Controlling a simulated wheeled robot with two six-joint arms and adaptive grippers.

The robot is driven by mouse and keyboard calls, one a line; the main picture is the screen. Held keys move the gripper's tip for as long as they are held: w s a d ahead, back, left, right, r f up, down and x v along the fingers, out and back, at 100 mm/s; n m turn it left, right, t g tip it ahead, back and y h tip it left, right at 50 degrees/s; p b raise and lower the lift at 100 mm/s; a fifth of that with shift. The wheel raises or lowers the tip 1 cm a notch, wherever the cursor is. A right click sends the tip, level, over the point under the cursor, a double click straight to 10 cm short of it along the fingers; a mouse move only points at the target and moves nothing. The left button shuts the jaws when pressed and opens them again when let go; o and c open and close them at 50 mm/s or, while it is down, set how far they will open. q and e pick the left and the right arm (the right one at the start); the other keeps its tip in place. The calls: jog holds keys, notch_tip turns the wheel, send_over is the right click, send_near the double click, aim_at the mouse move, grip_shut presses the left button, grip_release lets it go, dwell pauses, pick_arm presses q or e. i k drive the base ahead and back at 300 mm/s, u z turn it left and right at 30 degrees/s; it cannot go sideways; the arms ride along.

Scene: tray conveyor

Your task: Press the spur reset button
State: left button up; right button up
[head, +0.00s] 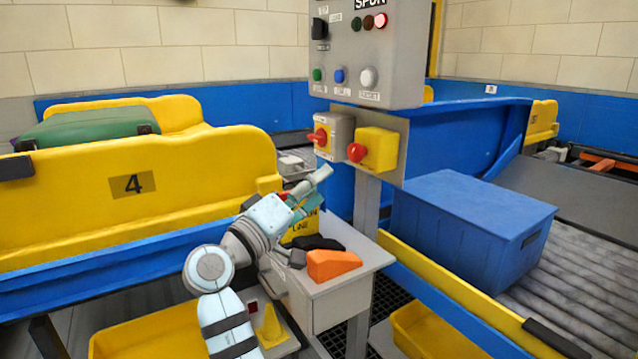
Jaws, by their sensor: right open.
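The grey spur control panel (405,60) stands on a post at the top middle of the head view. Its white button (369,77), with a label that appears to read RESET, is at the right end of a row with a green button (317,74) and a blue button (339,76). Above them is a row of indicator lamps, and the right, red lamp (380,20) looks brightest. My right gripper (315,191) is open and empty, lower than the panel and left of the post. It is apart from the white button. My left gripper is out of view.
Below the panel are a grey box with a red knob (319,137) and a yellow box with a red mushroom button (357,152). A small table (340,285) carries an orange item (333,265). A blue tote (470,225) sits on the right conveyor; a yellow tray (130,200) marked 4 stands left.

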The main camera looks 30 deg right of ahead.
aim_at(367, 77)
jog(key=k, duration=1)
